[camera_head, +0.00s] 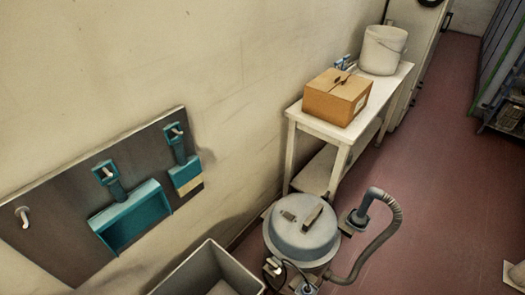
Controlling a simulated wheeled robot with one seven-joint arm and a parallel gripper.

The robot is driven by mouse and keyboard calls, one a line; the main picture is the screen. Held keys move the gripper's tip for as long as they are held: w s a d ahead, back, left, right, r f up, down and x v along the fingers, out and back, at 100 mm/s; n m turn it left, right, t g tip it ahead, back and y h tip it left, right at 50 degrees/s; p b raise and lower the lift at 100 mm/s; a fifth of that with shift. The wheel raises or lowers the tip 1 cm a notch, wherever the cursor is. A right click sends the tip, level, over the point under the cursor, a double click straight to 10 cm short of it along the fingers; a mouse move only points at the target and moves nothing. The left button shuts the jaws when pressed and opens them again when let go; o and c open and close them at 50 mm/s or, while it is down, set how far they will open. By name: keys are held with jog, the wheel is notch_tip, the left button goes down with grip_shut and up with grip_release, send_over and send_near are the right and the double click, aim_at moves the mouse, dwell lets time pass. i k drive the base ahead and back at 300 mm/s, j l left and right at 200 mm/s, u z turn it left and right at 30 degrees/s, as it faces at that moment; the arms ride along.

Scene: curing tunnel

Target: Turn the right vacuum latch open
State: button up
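A round grey vacuum (303,238) stands on the red floor in the lower middle, seen from above. Its domed lid is on, with a bar-like handle and a small dark piece on top. A grey ribbed hose (381,242) joins an elbow at its right side and curves down to its front. Small fittings (272,267) sit at the lid's front left edge, with more at the bottom edge of the picture. I cannot tell which part is the right latch, or whether it is open or shut. My gripper is not in view.
A white table (313,128) against the wall behind the vacuum holds a cardboard box (337,97) and a white bucket (382,50). A grey bin (196,270) stands left of the vacuum. Floor at right is mostly clear.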

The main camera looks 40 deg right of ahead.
aim_at(326, 198)
jog(key=z, duration=1.2)
